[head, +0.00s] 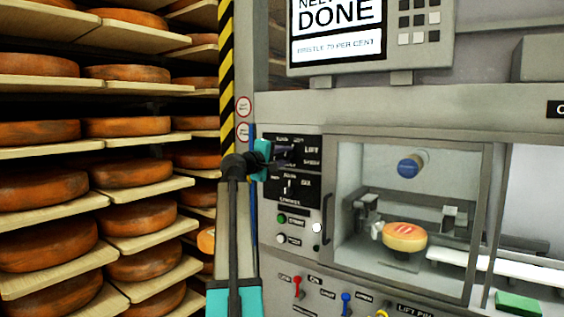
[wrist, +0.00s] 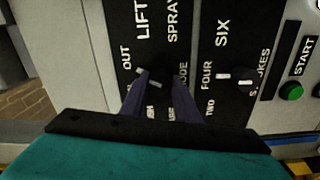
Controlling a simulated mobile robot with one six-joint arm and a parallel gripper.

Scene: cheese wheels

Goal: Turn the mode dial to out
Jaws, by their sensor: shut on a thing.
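The mode dial (wrist: 153,80) is a dark knob with a white mark, in the wrist view on a black panel with the words OUT, LIFT and SPRAY. My gripper (wrist: 158,82) is shut on the dial, with one dark finger on each side, and the fingers hide part of it. One end of the white mark lies near the word OUT; I cannot tell exactly which setting it marks. In the head view my gripper (head: 289,155) is against the upper black panel (head: 312,141), and the dial is hidden there.
A second dial (wrist: 242,77) with FOUR and SIX sits beside it, near a green start button (wrist: 291,91). A glass-fronted chamber (head: 480,220) with a cheese wheel (head: 405,237) is to the right. Shelves of cheese (head: 35,205) stand left. A screen (head: 337,30) above reads DONE.

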